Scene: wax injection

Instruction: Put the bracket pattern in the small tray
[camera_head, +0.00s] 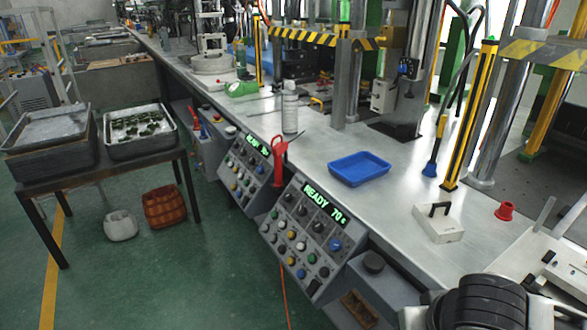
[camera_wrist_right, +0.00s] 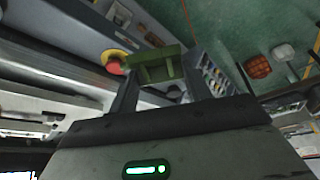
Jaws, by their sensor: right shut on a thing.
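The bracket pattern (camera_wrist_right: 152,66) is a green piece with a flat plate and short upright parts. In the right wrist view it sits between the fingertips of my right gripper (camera_wrist_right: 158,78), which is shut on it and holds it clear of the surfaces behind. In the head view a blue shallow tray (camera_head: 360,168), the likely small tray, lies empty on the metal bench. The bracket pattern and the right fingers do not show in the head view; only a dark part of my arm shows at the lower right. My left gripper is in neither view.
Control panels (camera_head: 303,236) line the bench front. A spray can (camera_head: 290,108), a white block with a black handle (camera_head: 437,222) and a red cup (camera_head: 505,211) stand on the bench. Press columns rise behind. A side table holds a tray of green pieces (camera_head: 111,152).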

